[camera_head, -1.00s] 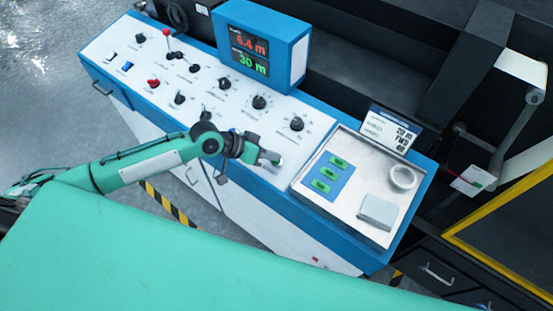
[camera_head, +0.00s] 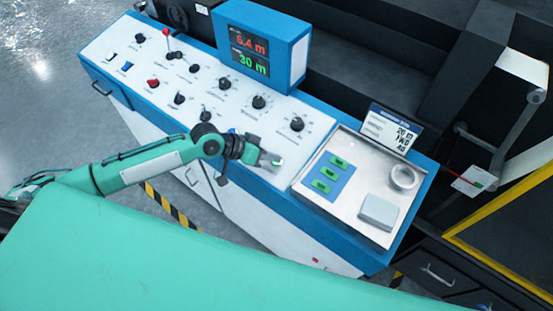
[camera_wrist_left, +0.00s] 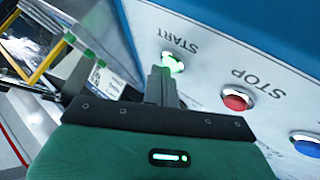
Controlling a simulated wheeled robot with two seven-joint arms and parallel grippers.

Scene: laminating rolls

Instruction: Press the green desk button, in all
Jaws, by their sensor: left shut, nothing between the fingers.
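The green desk button (camera_wrist_left: 172,62), marked START, shows in the left wrist view in a silver ring on the white panel. My right gripper is not in view.
A red STOP button (camera_wrist_left: 237,98) and a blue button (camera_wrist_left: 305,143) sit beside the green one. Several black knobs (camera_head: 297,124) stand behind my gripper. A metal tray (camera_head: 352,222) with three small green pieces, a white ring (camera_head: 404,177) and a grey block lies to the right.

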